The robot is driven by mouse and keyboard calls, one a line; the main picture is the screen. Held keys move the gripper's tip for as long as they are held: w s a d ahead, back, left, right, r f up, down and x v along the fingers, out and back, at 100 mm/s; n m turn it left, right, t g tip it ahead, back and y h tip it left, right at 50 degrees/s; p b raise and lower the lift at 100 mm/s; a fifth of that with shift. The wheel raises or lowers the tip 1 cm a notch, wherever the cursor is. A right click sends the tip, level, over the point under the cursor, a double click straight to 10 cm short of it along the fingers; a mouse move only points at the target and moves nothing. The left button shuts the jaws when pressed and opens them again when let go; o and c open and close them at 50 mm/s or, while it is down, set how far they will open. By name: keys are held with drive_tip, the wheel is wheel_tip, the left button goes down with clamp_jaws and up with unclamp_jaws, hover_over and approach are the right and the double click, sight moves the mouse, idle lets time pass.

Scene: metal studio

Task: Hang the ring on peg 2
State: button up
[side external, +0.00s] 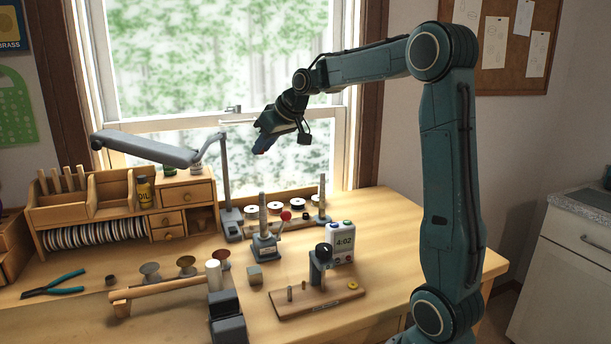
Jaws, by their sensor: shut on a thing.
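My gripper (264,143) is high above the back of the bench, in front of the window, pointing down and left. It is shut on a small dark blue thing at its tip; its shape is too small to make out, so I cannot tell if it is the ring. A wooden board (325,301) at the front of the bench bears short upright pegs (290,293) and a small yellow ring-shaped piece (352,286). Mushroom-shaped knobs (187,265) stand by a wooden rail (165,286) to the left. No peg numbers are readable.
A grey lamp (165,150) reaches across left of my gripper. The bench's right side is clear.

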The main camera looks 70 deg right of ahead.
drive_tip(key=shift+d+n, duration=0.6)
drive_tip(key=shift+d, duration=0.85)
hover_over(275, 226)
drive_tip(key=shift+t+y, duration=0.3)
drive_tip(key=shift+y, duration=0.1)
wheel_tip(275, 226, down, 15)
drive_tip(key=shift+a+r, duration=0.1)
drive_tip(key=shift+r, duration=0.1)
drive_tip(key=shift+f, duration=0.2)
drive_tip(key=shift+f, duration=2.15)
drive_tip(key=shift+f, duration=1.1)
drive_tip(key=o, duration=0.9)
drive_tip(key=shift+o, duration=0.2)
